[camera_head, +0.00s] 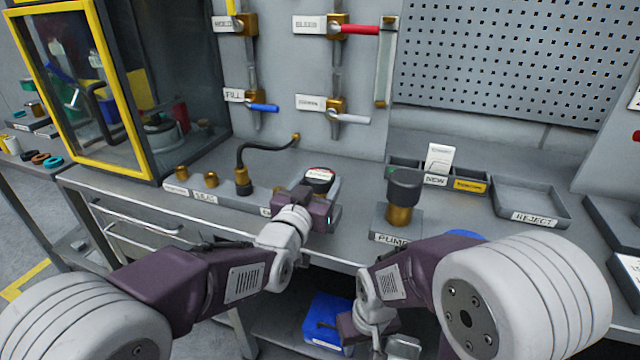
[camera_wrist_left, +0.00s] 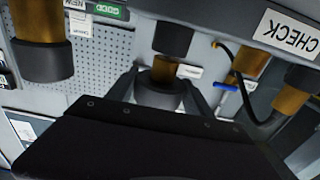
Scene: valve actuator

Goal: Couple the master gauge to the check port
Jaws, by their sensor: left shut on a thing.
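The master gauge (camera_head: 320,176), dark-rimmed with a white and red face, is at the right end of the grey port block (camera_head: 222,199). My left gripper (camera_head: 318,207) is shut on it. In the left wrist view, which is upside down, the gauge's dark body (camera_wrist_left: 158,92) is between the fingers (camera_wrist_left: 166,98), with a brass neck and dark collar (camera_wrist_left: 172,38). The CHECK label (camera_wrist_left: 287,38) is beside the collar. The check port is hidden, so I cannot tell whether the collar touches it. My right gripper (camera_head: 385,335) is low before the bench; its jaws are unclear.
A black hose (camera_head: 258,147) joins a block fitting to the wall. The brass pump fitting with dark cap (camera_head: 403,190) stands right of the gauge. A parts tray (camera_head: 400,172) and REJECT tray (camera_head: 530,205) lie farther right. A blue bin (camera_head: 325,322) is below.

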